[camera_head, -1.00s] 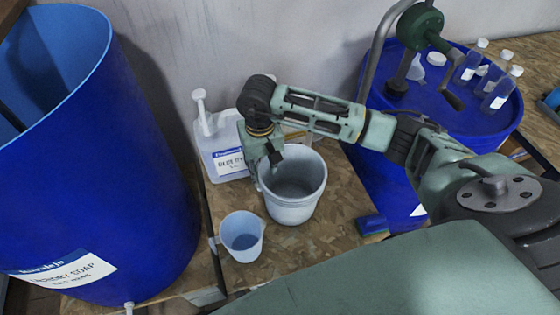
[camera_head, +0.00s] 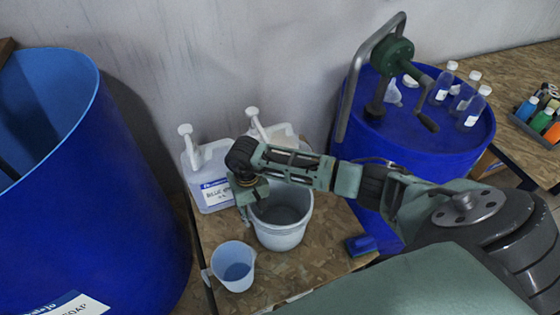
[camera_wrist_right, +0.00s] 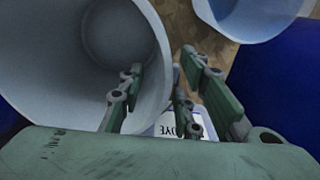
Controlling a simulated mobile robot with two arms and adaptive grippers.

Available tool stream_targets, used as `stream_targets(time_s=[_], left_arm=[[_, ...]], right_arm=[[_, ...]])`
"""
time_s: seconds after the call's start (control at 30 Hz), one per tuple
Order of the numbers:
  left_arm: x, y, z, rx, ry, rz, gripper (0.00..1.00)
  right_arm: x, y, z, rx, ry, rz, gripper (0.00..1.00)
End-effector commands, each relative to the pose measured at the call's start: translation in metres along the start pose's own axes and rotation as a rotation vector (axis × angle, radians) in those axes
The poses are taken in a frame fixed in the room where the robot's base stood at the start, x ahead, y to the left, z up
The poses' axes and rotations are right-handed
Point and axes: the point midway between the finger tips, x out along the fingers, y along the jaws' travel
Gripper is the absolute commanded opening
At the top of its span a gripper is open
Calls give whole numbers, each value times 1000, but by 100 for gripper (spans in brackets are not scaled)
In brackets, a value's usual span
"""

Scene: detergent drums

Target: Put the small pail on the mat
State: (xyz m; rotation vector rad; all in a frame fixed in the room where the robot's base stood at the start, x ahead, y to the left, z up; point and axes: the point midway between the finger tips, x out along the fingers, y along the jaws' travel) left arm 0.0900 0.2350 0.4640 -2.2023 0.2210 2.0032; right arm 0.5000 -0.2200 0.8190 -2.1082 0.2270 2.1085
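The pail (camera_head: 283,232), a light grey-blue bucket, stands upright on the wooden bench top. A smaller pale blue jug (camera_head: 233,268) stands in front of it to the left. My right gripper (camera_head: 246,208) is at the pail's left rim. In the right wrist view, the fingers (camera_wrist_right: 172,88) are spread, with the pail's wall (camera_wrist_right: 150,35) between them: one finger is on the inner side, the other outside. I see no clear grip on the wall. The jug also shows at the top right (camera_wrist_right: 245,15). No mat can be made out. My left gripper is out of view.
White jugs with pumps (camera_head: 212,178) stand behind the pail against the wall. A large open blue drum (camera_head: 90,190) is on the left. A closed blue drum (camera_head: 425,135) with a hand pump and bottles is on the right. A small blue object (camera_head: 360,245) lies right of the pail.

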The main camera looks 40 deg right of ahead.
Motion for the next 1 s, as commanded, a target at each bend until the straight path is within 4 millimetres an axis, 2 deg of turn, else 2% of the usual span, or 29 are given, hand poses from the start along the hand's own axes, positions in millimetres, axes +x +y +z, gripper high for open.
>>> stream_targets(time_s=[0.07, 0.3, 1.0], left_arm=[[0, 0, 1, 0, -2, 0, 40], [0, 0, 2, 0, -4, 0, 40], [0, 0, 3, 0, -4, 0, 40]], right_arm=[[0, 0, 0, 0, 0, 0, 22], [0, 0, 0, 0, 0, 0, 1], [-1, 0, -1, 1, 1, 0, 0]])
